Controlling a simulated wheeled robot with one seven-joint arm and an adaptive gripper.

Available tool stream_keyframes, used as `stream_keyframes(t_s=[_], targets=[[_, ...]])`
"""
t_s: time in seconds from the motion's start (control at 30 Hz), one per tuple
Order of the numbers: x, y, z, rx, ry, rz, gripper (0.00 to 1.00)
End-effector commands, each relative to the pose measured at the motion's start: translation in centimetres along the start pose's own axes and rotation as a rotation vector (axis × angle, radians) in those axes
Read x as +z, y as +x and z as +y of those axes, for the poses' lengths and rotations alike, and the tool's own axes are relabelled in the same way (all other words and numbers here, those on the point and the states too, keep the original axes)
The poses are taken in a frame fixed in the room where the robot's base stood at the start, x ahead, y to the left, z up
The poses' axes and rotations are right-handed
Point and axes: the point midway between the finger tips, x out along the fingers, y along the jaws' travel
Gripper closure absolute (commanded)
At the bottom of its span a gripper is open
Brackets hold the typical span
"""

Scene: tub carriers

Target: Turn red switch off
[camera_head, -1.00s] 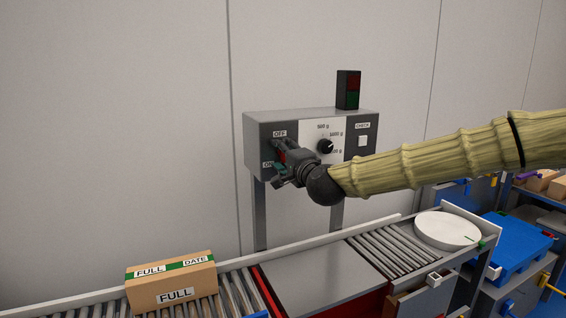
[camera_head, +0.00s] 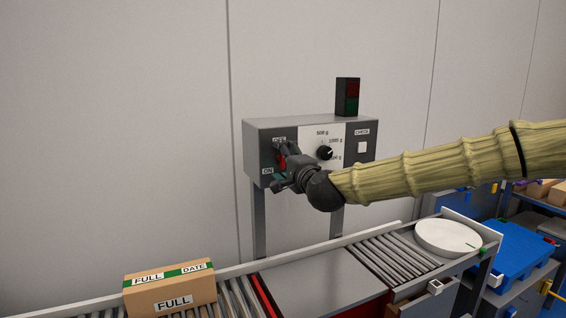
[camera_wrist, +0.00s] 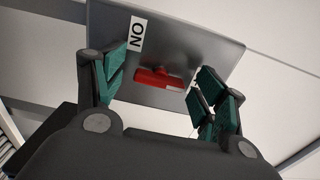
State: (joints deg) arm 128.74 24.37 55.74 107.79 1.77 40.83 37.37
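The red switch (camera_head: 282,161) is on the left part of the grey control panel (camera_head: 254,142), between an OFF label above and an ON label (camera_head: 268,171) below. In the wrist view the red switch (camera_wrist: 158,78) shows between my spread fingers, with the ON label (camera_wrist: 137,33) beyond the left finger. My gripper (camera_head: 279,167) is open in front of the switch, its upper finger partly covering the OFF label. In the wrist view my gripper (camera_wrist: 161,84) has green finger pads on both sides of the switch, with visible gaps. I cannot tell which way the switch is set.
A black dial (camera_head: 324,153) and a white CHECK button (camera_head: 362,147) are right of the switch. A red and green light box (camera_head: 347,97) stands on top.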

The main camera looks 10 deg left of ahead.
Motion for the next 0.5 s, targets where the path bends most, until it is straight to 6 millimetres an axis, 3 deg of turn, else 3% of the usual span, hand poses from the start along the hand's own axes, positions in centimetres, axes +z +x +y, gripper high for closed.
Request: stream_keyframes(t_s=[0.27,0.5], targets=[[0.0,-0.5,-0.1,-0.001,0.0,0.0,0.29],[-0.1,-3.9,-0.1,-0.001,0.0,0.0,0.29]])
